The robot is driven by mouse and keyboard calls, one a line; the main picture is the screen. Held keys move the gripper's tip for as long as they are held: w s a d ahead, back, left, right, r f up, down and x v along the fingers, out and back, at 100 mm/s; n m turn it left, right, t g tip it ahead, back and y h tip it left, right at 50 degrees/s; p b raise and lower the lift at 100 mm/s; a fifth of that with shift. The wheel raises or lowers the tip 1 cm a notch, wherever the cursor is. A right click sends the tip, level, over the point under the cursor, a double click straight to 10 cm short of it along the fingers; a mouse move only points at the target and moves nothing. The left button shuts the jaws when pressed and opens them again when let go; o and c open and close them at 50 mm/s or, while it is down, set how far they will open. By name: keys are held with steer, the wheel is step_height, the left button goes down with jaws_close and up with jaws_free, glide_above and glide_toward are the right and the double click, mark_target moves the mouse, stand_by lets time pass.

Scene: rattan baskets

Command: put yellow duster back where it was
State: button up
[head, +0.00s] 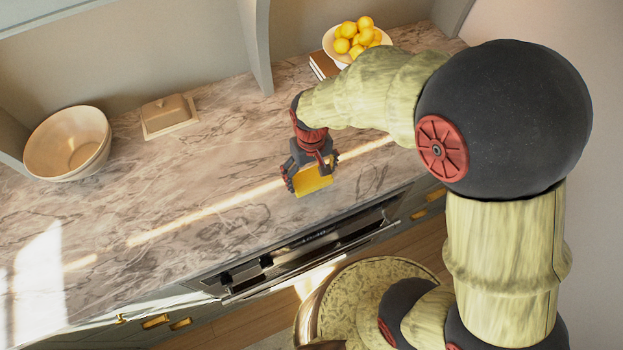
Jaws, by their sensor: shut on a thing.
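The yellow duster (313,181) is a small flat yellow piece in the head view, right of the middle of the counter. My gripper (312,174) is shut on it, with dark fingers on its left and right sides. The duster shows near the front edge of the marble counter (190,225). I cannot tell whether it touches the counter or hangs just above it. Part of the duster is hidden behind my gripper.
A cream bowl (67,144) stands at the far left, beside a lidded butter dish (168,115). A bowl of lemons (355,42) stands at the back right, by a brown book (323,66). A grey upright panel (255,45) rises at the back. The counter's middle and left front are clear.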

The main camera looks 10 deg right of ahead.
mark_target(313, 177)
steer(key=shift+s+f, duration=0.1)
steer(key=shift+f, duration=1.1)
steer(key=shift+c, duration=0.4)
steer(key=o, duration=1)
steer(key=shift+f, duration=0.1)
steer(key=r, duration=0.5)
steer(key=r+p, duration=0.1)
steer(key=r, duration=0.2)
steer(key=shift+w+d, duration=0.2)
steer(key=shift+d, duration=0.05)
steer(key=s+d+r+m+t, duration=0.1)
steer(key=s+d+r+t, duration=0.1)
steer(key=s+d+r, duration=0.2)
steer(key=s+d+r+m+t, duration=0.1)
steer(key=s+d+r, duration=0.2)
steer(key=r, duration=0.7)
steer(key=s+d+r+m+t, duration=0.1)
steer(key=s+d+r+t, duration=0.1)
steer(key=s+d+r, duration=0.2)
steer(key=shift+s+d+r+t, duration=0.1)
steer(key=shift+s+r, duration=0.2)
steer(key=shift+r, duration=0.3)
steer(key=shift+s+d+r+t, duration=0.1)
steer(key=shift+s+r, duration=0.15)
steer(key=shift+r, duration=0.35)
steer(key=shift+s+d+r+t, duration=0.1)
steer(key=shift+s+r, duration=0.2)
steer(key=shift+r, duration=0.3)
